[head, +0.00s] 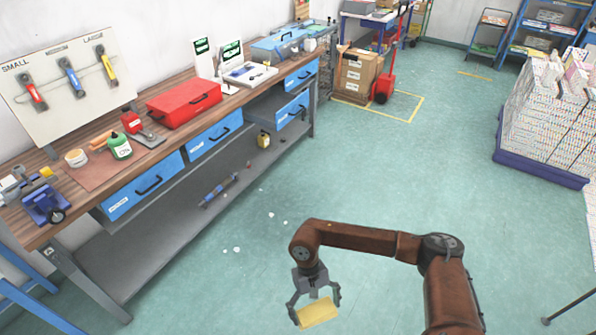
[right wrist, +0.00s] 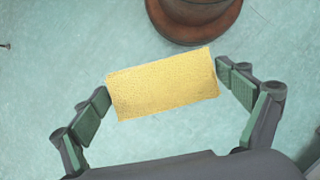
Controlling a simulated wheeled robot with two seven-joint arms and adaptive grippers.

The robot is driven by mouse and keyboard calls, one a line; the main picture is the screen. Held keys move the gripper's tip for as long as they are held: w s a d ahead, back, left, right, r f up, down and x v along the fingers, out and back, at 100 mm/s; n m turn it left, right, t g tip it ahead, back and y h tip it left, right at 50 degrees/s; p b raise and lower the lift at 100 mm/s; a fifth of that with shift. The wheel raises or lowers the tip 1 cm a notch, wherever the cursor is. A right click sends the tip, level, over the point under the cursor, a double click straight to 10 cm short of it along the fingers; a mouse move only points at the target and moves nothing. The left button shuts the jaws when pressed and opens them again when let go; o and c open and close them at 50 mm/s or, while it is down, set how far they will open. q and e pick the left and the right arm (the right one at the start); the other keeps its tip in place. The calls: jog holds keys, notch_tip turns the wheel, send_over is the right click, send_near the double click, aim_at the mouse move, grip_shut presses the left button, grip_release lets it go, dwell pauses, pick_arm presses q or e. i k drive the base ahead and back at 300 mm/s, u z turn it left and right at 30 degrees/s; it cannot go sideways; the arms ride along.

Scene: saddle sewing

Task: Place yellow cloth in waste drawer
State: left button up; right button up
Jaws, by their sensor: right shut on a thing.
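My right gripper (head: 314,300) is shut on the yellow cloth (head: 319,314), above the floor and away from the workbench. In the right wrist view the cloth (right wrist: 163,84) is a flat yellow rectangle, tilted slightly, between the two fingers of the gripper (right wrist: 163,88). Blue drawers with black handles line the workbench front: a near one (head: 150,184), a middle one (head: 215,132) and two stacked at the far end (head: 305,76) (head: 292,110). Their labels are too small to read surely, so I cannot tell which is the waste drawer. My left gripper is out of view.
White scraps (head: 271,215) lie on the floor.

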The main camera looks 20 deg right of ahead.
aim_at(273, 110)
jog(key=z, duration=0.7)
jog(key=i, duration=1.05)
jog(key=z, duration=0.6)
jog(key=i, duration=1.4)
jog(key=u, duration=1.05)
jog(key=i, duration=0.85)
jog(key=u, duration=0.65)
